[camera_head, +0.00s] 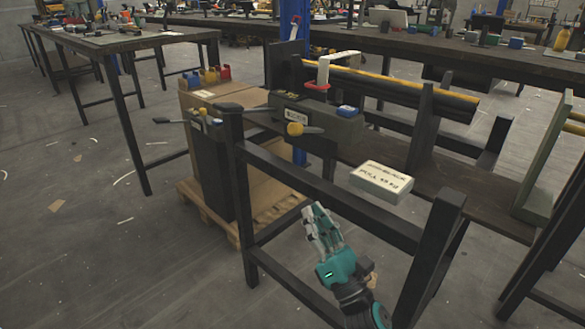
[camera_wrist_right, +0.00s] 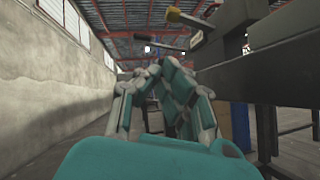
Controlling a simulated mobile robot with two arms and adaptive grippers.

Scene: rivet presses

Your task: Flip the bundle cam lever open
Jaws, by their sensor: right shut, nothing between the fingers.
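A dark clamp block (camera_head: 320,117) with a small white label sits on the bench frame. A yellow knob (camera_head: 295,129) with a short grey arm is on its front, and a long dark lever (camera_head: 240,108) reaches out to the left. I cannot tell for sure which of these is the bundle cam lever. My left gripper is out of view.
Dark frame posts and a crossbar (camera_head: 330,182) stand between my right gripper and the bench. Long black and yellow bars (camera_head: 400,84) run behind. A red-and-white handle (camera_head: 322,72) rises above the block. Cardboard (camera_head: 270,175) stands on a pallet.

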